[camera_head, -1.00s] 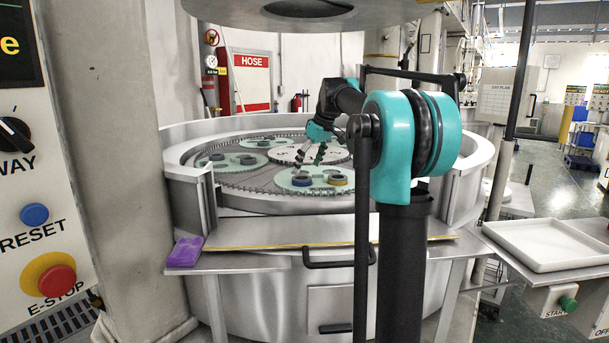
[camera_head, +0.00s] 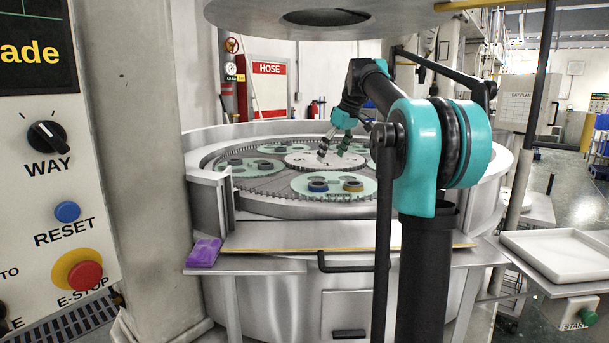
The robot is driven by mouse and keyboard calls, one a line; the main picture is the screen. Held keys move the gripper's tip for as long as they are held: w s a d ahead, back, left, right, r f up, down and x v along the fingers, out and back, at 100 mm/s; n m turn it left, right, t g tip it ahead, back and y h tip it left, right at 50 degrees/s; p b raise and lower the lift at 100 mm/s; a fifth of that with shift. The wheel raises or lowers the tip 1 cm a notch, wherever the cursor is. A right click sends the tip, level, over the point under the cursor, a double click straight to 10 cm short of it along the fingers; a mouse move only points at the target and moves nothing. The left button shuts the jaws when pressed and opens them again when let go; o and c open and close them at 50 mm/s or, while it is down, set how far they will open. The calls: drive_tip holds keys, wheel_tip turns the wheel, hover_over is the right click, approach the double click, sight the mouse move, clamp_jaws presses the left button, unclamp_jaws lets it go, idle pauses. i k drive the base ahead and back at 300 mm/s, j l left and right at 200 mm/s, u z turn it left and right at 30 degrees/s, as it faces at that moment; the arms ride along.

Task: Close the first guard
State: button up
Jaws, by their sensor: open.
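The round lapping machine has a raised grey wall (camera_head: 207,197) with a gap at its front. A flat panel with a yellow front edge (camera_head: 300,238) lies folded down across this gap, so the guard appears open. A dark bar handle (camera_head: 345,263) sticks out at its front, partly hidden by my arm. My arm hides the right part of the panel and of the gap.
Green carriers (camera_head: 307,194) with dark and coloured rings lie on the plate. A purple block (camera_head: 203,252) sits on the ledge at left. A control panel (camera_head: 55,170) and column stand left. A white tray (camera_head: 560,245) stands right. A round head (camera_head: 330,14) hangs above.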

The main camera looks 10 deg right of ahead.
sight(321, 236)
drive_tip(key=k, duration=0.95)
